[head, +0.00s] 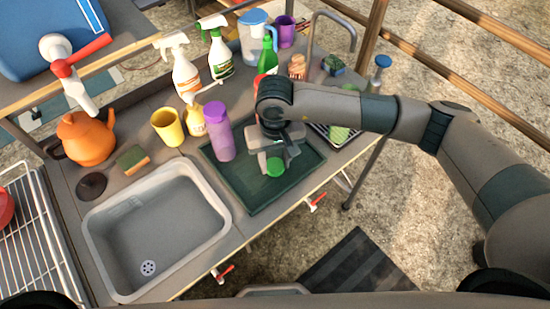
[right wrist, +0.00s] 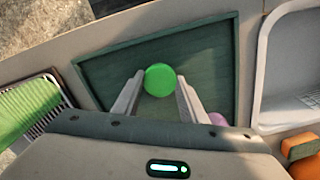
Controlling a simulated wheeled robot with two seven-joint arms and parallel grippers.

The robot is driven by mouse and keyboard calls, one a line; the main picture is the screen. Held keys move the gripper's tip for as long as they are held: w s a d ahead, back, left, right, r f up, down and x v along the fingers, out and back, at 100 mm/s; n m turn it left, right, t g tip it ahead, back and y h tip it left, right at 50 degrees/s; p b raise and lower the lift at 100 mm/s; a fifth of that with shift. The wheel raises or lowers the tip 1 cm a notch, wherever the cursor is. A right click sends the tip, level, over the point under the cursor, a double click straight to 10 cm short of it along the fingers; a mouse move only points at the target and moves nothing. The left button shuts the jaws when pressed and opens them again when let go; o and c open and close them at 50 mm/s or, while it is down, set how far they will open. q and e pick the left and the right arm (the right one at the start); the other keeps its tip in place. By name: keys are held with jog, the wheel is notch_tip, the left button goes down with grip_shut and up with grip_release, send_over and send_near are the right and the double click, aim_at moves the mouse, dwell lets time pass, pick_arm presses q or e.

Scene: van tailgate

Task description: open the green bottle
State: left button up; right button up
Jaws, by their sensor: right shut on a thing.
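My right gripper (head: 272,160) is low over a dark green tray (head: 240,190) on the counter and points down. It is shut on a round green cap (head: 275,168). In the right wrist view the same cap (right wrist: 159,80) sits between the two fingertips, seen from above with the tray behind it; whether a bottle body is under it is hidden. A green bottle (head: 266,55) stands at the back of the counter, behind my right arm, partly covered by other items. My left gripper is not in view.
A purple bottle (head: 218,132) stands by the tray's left edge, close to my right gripper. A grey sink (head: 100,240) is to the left. Spray bottles, a yellow cup (head: 167,127) and an orange kettle (head: 87,138) line the back. A dish rack (head: 325,130) is on the right.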

aim_at(275, 165)
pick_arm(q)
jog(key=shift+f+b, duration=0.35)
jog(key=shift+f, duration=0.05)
pick_arm(e)
jog(key=shift+f, duration=0.2)
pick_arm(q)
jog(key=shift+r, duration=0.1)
pick_arm(e)
jog(key=o, duration=1.2)
jog(key=shift+r, duration=0.1)
jog(key=shift+c, duration=0.2)
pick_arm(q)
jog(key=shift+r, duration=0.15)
pick_arm(e)
jog(key=shift+r, duration=0.1)
